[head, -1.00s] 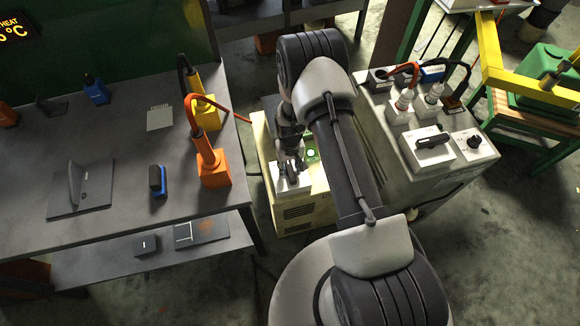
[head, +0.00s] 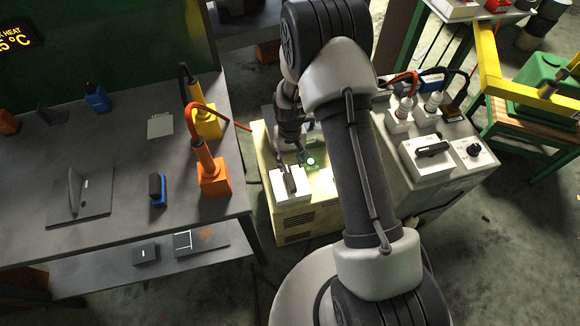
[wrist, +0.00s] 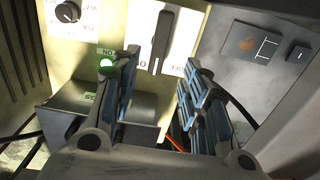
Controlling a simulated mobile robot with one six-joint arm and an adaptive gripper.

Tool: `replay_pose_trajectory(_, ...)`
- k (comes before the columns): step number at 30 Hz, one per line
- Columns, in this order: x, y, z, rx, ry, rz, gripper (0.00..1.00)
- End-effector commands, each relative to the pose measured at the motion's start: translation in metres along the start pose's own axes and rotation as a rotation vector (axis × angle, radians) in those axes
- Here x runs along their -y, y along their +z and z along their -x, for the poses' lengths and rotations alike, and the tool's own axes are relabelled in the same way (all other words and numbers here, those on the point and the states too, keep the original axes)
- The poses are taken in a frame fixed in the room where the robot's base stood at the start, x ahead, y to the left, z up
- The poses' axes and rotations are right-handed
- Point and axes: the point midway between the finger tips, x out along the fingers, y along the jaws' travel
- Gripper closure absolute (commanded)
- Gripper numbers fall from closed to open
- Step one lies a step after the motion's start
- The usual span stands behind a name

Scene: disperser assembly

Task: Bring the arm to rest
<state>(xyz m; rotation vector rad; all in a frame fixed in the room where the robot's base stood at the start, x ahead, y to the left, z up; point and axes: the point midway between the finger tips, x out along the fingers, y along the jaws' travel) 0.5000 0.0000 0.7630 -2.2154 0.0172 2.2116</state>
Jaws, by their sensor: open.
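My gripper (head: 298,150) is open and empty, just behind and above a white switch box with a black handle (head: 290,180) in the head view. In the wrist view my gripper (wrist: 159,64) shows two spread fingers with blue-grey pads. The black handle (wrist: 163,40) stands beyond the fingertips, apart from them. A lit green lamp (head: 311,161) sits beside the switch box; it also shows in the wrist view (wrist: 106,62), close to the left finger. My arm spans the middle of the head view and hides part of the pale cabinet (head: 295,223).
A grey workbench (head: 110,215) at left holds orange (head: 213,178) and yellow (head: 206,122) plug blocks. A grey cabinet (head: 440,185) at right carries another switch box (head: 432,151) and cables. A yellow-framed stand (head: 525,95) is at far right. Floor at lower right is clear.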

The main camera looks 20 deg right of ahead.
Motion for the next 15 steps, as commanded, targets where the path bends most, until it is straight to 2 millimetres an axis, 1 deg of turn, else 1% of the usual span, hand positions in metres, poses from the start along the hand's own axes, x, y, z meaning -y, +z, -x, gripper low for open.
replay_pose_trajectory(1,0.0,0.0,0.0059,0.0,0.0,0.0,0.58)
replay_pose_trajectory(5,0.0,0.0008,0.0121,0.002,0.0,0.0,0.58)
replay_pose_trajectory(15,0.0,0.0007,0.0129,0.002,0.0,0.0,0.58)
